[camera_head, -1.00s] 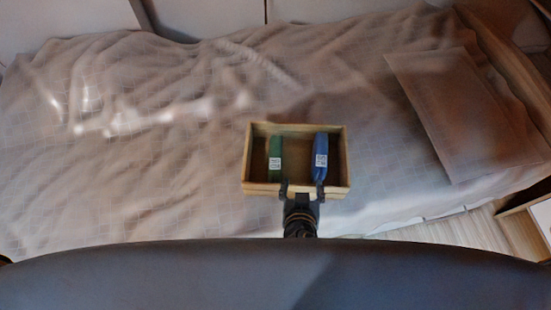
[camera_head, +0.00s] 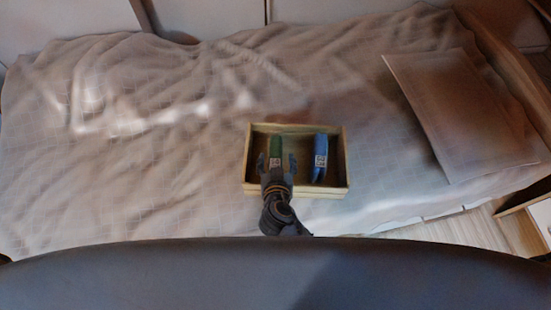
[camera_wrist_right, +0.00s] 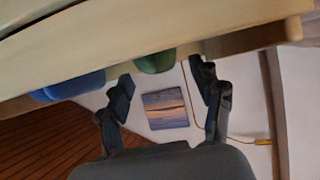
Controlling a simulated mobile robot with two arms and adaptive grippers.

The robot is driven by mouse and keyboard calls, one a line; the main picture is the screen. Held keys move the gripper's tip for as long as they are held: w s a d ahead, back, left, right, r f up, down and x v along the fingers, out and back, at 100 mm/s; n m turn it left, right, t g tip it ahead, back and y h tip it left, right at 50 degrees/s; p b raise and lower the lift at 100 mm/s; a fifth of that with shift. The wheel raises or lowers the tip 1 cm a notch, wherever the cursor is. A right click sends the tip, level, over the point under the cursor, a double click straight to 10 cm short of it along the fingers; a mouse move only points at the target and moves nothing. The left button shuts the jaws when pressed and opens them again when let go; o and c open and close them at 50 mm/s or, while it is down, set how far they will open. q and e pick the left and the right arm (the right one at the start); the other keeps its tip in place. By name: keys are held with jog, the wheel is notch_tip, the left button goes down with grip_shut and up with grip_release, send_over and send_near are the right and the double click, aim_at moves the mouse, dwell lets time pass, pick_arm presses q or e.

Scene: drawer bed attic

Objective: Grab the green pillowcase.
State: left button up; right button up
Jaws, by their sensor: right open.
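The green pillowcase (camera_head: 276,147) is a narrow folded bundle with a white label, in the left part of a wooden box (camera_head: 345,160) on the bed. My right gripper (camera_head: 276,163) is open over the box's near side, with a finger on each side of the green pillowcase's near end in the head view. In the right wrist view the green pillowcase (camera_wrist_right: 155,62) shows partly beyond the wooden edge, with the open right gripper (camera_wrist_right: 162,85) below it. I cannot tell whether the fingers touch it. My left gripper is not in view.
A blue folded bundle (camera_head: 320,155) with a white label lies in the box's right part. The bed (camera_head: 130,170) is covered by a wrinkled pale blanket, with a flat pillow (camera_head: 455,110) at right. The box's middle is clear between the bundles.

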aim_at(275, 155)
jog(key=x, duration=0.3)
jog(key=shift+w+a, duration=0.2)
jog(key=shift+w, duration=0.15)
jog(key=c, duration=1.3)
